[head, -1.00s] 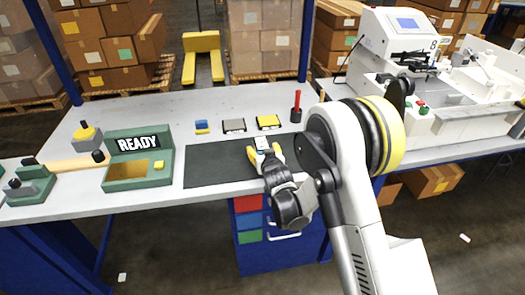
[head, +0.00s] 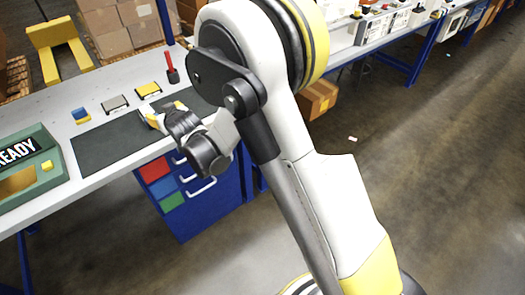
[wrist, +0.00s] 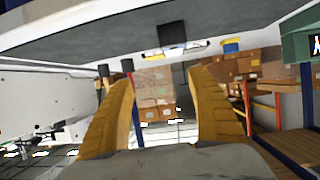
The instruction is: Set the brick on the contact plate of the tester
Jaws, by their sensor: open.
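The green tester (head: 58,176) sits at the left edge of the head view, partly cut off, its display reading READY. A brown-orange recessed plate (head: 18,181), perhaps its contact plate, shows beside a yellow button (head: 46,165). Small bricks stand behind the dark mat: blue-and-yellow (head: 81,113), grey (head: 114,103) and yellow-topped (head: 148,90). I cannot tell which is the task's brick. My gripper (head: 150,117) is low at the mat's right part. In the wrist view its yellow fingers (wrist: 165,100) are apart, with only distant cartons between them. A dark block (wrist: 172,33) shows above them.
The dark mat (head: 105,147) is bare left of my gripper. A red upright tool (head: 171,70) stands at the table's back. A blue drawer cabinet (head: 203,212) is under the table edge. Cartons (head: 122,25) are stacked behind; open floor lies to the right.

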